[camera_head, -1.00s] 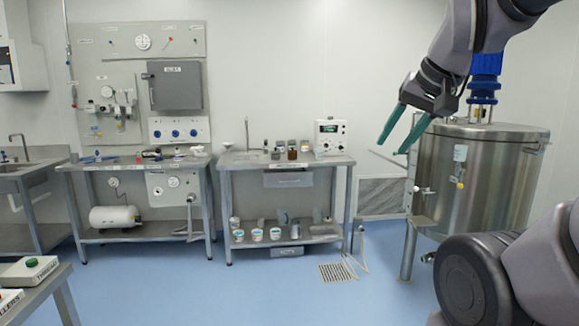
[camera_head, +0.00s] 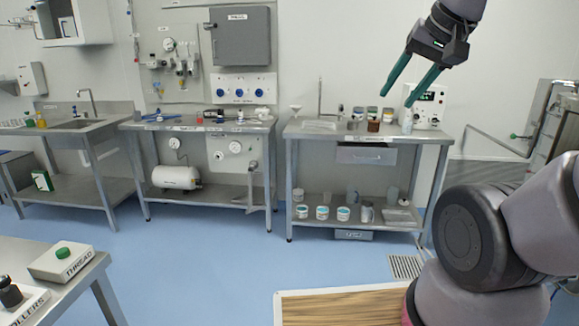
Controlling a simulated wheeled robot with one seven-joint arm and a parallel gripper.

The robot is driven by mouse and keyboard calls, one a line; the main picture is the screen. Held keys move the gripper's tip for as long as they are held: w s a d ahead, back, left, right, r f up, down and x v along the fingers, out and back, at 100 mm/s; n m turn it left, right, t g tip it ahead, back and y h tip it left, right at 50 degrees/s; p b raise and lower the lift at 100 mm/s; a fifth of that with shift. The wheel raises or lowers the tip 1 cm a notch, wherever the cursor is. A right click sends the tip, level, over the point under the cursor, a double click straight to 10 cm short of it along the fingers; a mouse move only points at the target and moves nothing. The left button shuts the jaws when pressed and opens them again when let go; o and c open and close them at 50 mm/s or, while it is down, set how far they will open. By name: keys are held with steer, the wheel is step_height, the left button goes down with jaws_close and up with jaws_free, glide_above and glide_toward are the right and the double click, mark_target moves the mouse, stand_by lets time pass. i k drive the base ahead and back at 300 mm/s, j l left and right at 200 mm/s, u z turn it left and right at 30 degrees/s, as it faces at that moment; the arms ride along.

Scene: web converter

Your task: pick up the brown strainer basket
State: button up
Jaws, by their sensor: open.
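A small brown container (camera_head: 373,125) stands on the right steel bench (camera_head: 300,133), among other small vessels near the back. It is the only brown vessel I see there. It is too small to tell whether it is the strainer basket. My gripper (camera_head: 396,98) is open and empty, with two green fingers pointing down and left. In the picture it hangs just above and to the right of the brown container. It looks nearer to me than the bench, and I see no contact.
A white instrument box (camera_head: 428,106) stands at the bench's right end. Several white tubs (camera_head: 322,212) sit on the shelf below. A steel tank (camera_head: 562,140) is at the right edge. Blue floor (camera_head: 190,255) between is clear.

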mark_target(374, 125)
steer(key=i, duration=2.05)
steer(key=i+j+z, duration=0.15)
steer(key=i+z, duration=0.2)
steer(key=i, duration=0.25)
steer(key=i+j+z, duration=0.25)
steer(key=i+z, duration=0.15)
steer(key=i, duration=0.15)
steer(key=i+j+z, duration=0.35)
steer(key=i+j, duration=0.1)
steer(key=i, duration=0.1)
